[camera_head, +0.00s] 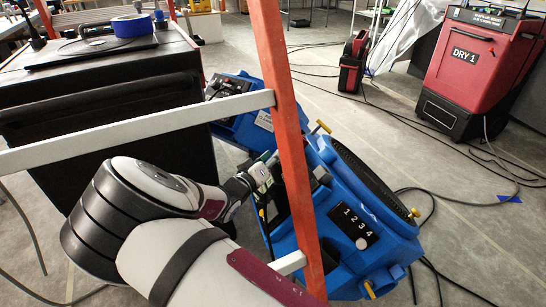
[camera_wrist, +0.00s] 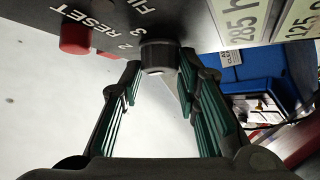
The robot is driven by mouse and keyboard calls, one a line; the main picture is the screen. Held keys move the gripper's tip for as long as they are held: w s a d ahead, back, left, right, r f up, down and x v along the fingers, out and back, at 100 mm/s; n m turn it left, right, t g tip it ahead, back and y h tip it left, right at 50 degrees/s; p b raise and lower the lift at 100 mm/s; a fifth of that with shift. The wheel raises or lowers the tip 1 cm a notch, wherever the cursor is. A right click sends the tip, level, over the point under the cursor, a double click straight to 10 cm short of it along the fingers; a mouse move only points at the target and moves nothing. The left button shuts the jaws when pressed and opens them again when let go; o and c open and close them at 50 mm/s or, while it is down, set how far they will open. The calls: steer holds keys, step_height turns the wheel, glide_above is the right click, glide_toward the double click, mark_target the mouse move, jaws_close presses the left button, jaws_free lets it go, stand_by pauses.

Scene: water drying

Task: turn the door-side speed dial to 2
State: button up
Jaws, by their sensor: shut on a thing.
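A blue air mover (camera_head: 345,195) with a round black grille and a "1 2 3 4" plate stands on the floor in the head view. My gripper (camera_head: 266,163) is at its left side, partly behind an orange post. In the wrist view a dark panel (camera_wrist: 100,18) carries a short black knob (camera_wrist: 158,56) with a paler end face. The green-padded fingers of my gripper (camera_wrist: 160,78) stand on both sides of the knob, shut on it. The knob's pointer and setting cannot be read. A red button (camera_wrist: 75,38) sits left of it, near printed "2 RESET".
The orange post (camera_head: 288,140) and white rail (camera_head: 140,125) cross close to my arm. A second blue unit (camera_head: 235,110) stands behind. A red "DRY 1" machine (camera_head: 475,70) is at the right. Cables lie on the floor; a black-topped case (camera_head: 100,90) stands left.

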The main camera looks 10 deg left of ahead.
steer(key=m+h+b, duration=0.1)
steer(key=m, duration=0.1)
steer(key=m+h+b, duration=0.1)
steer(key=m+h, duration=0.1)
steer(key=m+h+b, duration=0.1)
steer(key=h, duration=0.1)
steer(key=shift+w+a+f+m+g, duration=0.2)
steer(key=shift+f+m+g, duration=0.1)
steer(key=shift+f+m, duration=0.1)
steer(key=shift+w+a+r+m+g+h+b, duration=0.1)
steer(key=shift+m+g+h+b, duration=0.15)
steer(key=shift+m+g+h, duration=0.75)
steer(key=shift+a+m+g+h+b, duration=0.15)
steer(key=shift+m+g+h, duration=0.25)
steer(key=shift+m+h, duration=1.1)
steer(key=shift+m, duration=0.7)
steer(key=o, duration=1.2)
steer(key=shift+c, duration=0.2)
steer(key=v, duration=1.2)
steer(key=shift+r, duration=0.25)
